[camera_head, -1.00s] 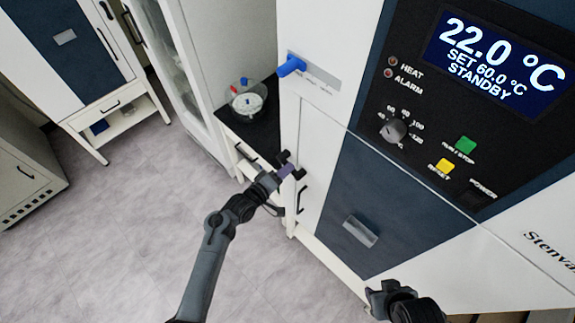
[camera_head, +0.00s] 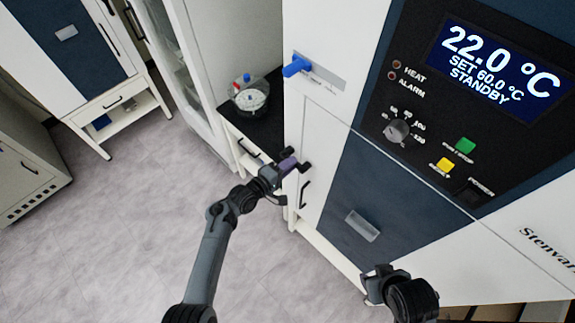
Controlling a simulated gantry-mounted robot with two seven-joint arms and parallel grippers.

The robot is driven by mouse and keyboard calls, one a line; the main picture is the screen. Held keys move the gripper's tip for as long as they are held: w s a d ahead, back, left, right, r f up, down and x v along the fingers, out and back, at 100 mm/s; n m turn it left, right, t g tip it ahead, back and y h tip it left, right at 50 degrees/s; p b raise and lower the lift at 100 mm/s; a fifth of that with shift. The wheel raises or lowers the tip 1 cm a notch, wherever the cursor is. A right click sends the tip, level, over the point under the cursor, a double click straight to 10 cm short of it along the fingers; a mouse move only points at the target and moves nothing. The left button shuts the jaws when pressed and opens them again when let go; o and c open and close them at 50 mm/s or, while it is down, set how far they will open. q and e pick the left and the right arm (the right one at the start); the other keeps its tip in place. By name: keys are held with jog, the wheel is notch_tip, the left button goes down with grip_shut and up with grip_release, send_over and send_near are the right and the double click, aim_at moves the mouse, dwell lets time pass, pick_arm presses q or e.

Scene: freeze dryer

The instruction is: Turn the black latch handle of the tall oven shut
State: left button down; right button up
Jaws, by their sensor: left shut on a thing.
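The tall oven (camera_head: 320,140) is the white cabinet at the right, with a dark blue front panel. My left gripper (camera_head: 297,163) is at the left edge of its door. It is shut on the black latch handle, whose held part is small and mostly hidden by the dark fingers and the purple part of the gripper. A black bar (camera_head: 304,194) shows on the door edge just below the fingers. The door looks flush with the front. My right gripper (camera_head: 378,284) is low in front of the oven; its fingers are not clear.
The control panel has a lit display (camera_head: 495,65), a knob (camera_head: 397,131) and coloured buttons. A blue handle (camera_head: 297,66) sticks out above the door. A round clear vessel (camera_head: 250,97) stands on the dark counter left of the oven. The floor (camera_head: 110,220) is clear.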

pick_arm(q)
jog(key=c, duration=1)
grip_release()
jog(key=shift+o, duration=0.2)
jog(key=v, duration=1)
jog(key=shift+s+a+r, duration=0.15)
jog(key=shift+s+a, duration=0.1)
jog(key=shift+s, duration=0.05)
